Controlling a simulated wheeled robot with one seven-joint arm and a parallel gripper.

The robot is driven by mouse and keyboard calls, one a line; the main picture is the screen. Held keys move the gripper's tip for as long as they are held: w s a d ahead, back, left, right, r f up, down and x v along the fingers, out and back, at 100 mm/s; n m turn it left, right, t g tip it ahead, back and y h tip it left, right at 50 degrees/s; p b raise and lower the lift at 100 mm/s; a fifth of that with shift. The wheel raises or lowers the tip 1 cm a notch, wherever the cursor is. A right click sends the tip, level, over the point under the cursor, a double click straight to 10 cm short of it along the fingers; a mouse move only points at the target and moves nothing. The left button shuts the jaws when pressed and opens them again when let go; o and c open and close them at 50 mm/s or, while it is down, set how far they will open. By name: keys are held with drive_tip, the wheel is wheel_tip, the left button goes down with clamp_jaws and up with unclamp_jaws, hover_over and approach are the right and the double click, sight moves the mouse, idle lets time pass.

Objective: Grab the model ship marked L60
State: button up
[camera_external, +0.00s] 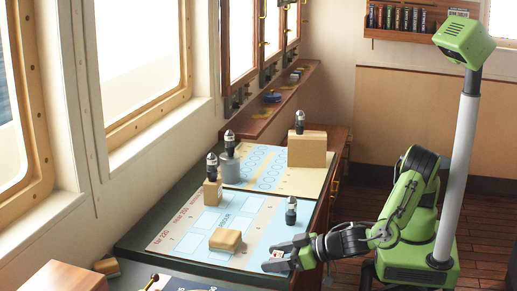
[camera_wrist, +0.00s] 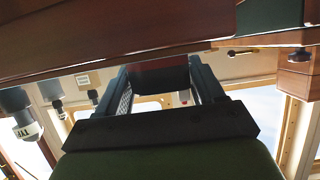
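My gripper (camera_external: 279,262) is low at the near right part of the chart table, with its fingers apart. A small reddish-brown thing with a pale patch (camera_external: 279,254) shows between them; its mark is too small to read. In the wrist view, which is upside down, a dark red-brown block (camera_wrist: 160,76) fills much of the gap between my fingers (camera_wrist: 160,88). I cannot tell whether they press on it. I can read no L60 anywhere, and cannot tell for sure that this block is the model ship.
A dark, white-banded piece (camera_external: 291,211) stands just behind my gripper. A tan block (camera_external: 226,240) lies to its left. Similar dark pieces stand on a small block (camera_external: 212,193), a grey cylinder (camera_external: 230,168) and a larger box (camera_external: 307,150). The blue chart (camera_external: 200,238) has bare room between.

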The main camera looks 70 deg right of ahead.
drive_tip(key=c, duration=0.5)
drive_tip(key=shift+r, duration=0.1)
